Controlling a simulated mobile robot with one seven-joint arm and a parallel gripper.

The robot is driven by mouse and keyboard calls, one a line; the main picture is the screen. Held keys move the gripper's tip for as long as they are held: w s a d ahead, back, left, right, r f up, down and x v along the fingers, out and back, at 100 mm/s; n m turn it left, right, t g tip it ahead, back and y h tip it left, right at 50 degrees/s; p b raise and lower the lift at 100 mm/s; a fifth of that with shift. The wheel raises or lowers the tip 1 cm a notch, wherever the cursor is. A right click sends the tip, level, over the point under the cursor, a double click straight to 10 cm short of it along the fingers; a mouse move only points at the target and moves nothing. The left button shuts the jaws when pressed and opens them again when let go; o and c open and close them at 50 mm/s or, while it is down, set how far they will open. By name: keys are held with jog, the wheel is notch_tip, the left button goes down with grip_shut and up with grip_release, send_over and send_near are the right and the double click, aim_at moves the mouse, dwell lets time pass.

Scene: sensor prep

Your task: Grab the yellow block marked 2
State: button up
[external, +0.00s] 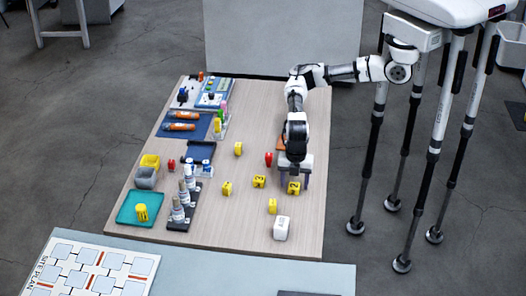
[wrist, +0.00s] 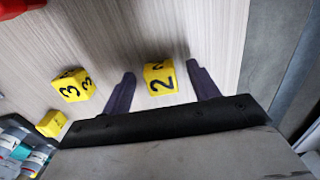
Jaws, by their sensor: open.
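The yellow block marked 2 (wrist: 160,78) lies on the wooden table, with its black 2 facing up in the wrist view. It also shows in the external view (external: 294,188), just below my gripper. My gripper (external: 294,180) points down and is open and empty. In the wrist view its two dark fingers (wrist: 160,70) appear on either side of the block, with gaps to both. I cannot tell exactly how high the fingertips are above the table. The block's lower edge is close to the dark gripper body in that view.
A yellow block marked 3 (wrist: 74,85) lies left of the left finger, and another yellow block (wrist: 52,123) is farther left. A red object (external: 269,159) stands behind. A white block (external: 282,228) and bottles (external: 178,210) are also on the table (external: 240,232). The table's right edge is near.

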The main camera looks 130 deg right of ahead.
jog(key=shift+c, duration=0.4)
jog(key=c, duration=1)
jog(key=shift+r, duration=0.1)
